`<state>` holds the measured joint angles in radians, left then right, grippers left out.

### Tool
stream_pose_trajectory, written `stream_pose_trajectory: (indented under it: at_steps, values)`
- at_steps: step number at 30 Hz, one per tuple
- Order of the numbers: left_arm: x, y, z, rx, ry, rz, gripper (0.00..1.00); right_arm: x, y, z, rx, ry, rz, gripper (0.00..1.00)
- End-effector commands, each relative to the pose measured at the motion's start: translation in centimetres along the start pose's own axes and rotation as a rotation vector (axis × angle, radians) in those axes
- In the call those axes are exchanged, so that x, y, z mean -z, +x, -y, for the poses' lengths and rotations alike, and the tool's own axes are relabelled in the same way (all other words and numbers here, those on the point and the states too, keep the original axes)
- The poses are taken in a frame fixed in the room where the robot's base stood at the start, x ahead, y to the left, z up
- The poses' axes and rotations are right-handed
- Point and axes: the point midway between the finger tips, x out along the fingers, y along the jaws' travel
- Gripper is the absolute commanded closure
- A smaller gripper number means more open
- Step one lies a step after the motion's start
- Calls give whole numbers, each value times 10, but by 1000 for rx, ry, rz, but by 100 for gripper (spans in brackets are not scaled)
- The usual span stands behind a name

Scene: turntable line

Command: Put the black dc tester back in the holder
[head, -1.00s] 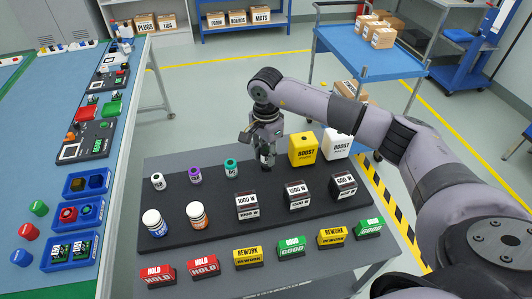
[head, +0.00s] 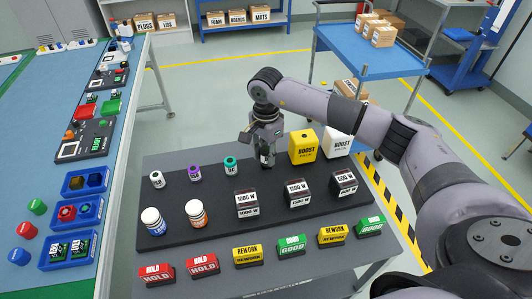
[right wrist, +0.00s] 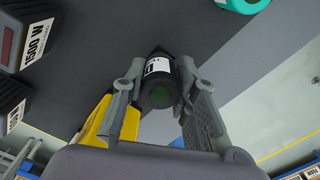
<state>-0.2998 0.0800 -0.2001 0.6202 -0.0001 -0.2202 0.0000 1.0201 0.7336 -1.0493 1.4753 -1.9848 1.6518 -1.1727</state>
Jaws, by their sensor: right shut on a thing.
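My right gripper (head: 265,158) is shut on the black dc tester (right wrist: 158,82), a dark cylinder with a white label and a dark green end. In the head view the tester is mostly hidden by the fingers. The gripper points down over the back edge of the black holder board (head: 272,200), right of the teal-capped tester (head: 230,165) and left of the yellow boost pack (head: 303,147). I cannot tell whether the tester touches the board. My left gripper is not in view.
Power bricks labelled 1000 W (head: 247,204), 1500 W (head: 297,194) and 500 W (head: 343,184) stand in front of the gripper. Two bottles stand front left. A white boost pack (head: 337,142) is at right. Coloured label blocks line the front edge.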

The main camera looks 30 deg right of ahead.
Motion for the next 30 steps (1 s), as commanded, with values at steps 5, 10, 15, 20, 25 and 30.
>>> stream_pose_trajectory:
  at_steps: [5, 10, 15, 20, 25, 30]
  values:
    - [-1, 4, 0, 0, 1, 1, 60, 0, 4, 0, 1, 0, 0, 100]
    - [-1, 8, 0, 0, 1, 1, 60, 0, 8, 0, 1, 0, 0, 100]
    - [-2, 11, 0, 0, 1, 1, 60, 0, 11, 0, 1, 1, 0, 100]
    - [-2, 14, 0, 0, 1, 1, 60, 0, 14, 0, 1, 1, 0, 100]
    - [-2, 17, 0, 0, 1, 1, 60, 0, 18, 0, 1, 1, 0, 100]
    - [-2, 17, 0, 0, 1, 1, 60, 0, 17, 0, 1, 1, 0, 66]
